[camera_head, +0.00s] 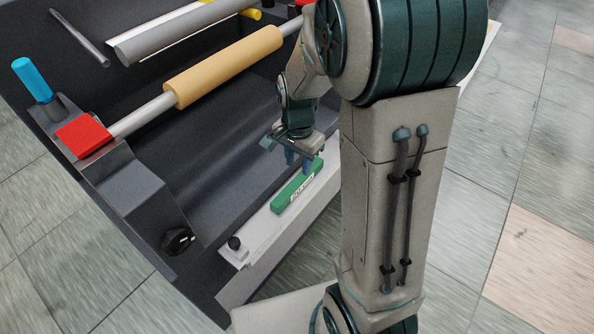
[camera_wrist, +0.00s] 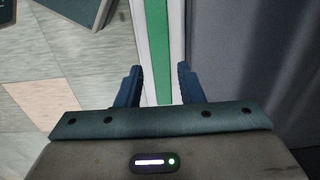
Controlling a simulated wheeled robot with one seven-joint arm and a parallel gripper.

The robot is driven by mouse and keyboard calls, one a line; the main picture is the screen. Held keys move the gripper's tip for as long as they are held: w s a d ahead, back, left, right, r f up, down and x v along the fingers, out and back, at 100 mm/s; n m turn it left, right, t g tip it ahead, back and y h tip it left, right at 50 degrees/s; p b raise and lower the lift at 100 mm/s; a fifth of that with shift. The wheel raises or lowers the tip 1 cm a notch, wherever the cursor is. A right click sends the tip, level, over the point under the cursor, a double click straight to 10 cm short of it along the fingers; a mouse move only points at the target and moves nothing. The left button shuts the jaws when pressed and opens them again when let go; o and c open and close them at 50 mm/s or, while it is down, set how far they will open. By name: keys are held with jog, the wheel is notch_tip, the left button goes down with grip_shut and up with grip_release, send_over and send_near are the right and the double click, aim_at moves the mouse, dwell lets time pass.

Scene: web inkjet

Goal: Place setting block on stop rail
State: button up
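The fingers are apart, with a visible gap to the block on each side. The fingertips' height against the block is unclear.
The dark machine frame (camera_head: 135,195) holds a tan roller (camera_head: 225,66), a red block (camera_head: 84,134), a blue handle (camera_head: 32,79) and a black knob (camera_head: 179,240). Tiled floor (camera_head: 545,140) lies outside.

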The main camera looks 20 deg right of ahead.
aim_at(298, 181)
jog(key=s+r+n+t, duration=0.1)
jog(key=s+r+n, duration=0.9)
jog(key=s, duration=0.3)
jog(key=shift+s+r+n+t+p, duration=0.25)
jog(key=shift+s+n+t+p, duration=0.05)
jog(key=shift+s+n, duration=0.1)
jog(key=shift+w, duration=0.1)
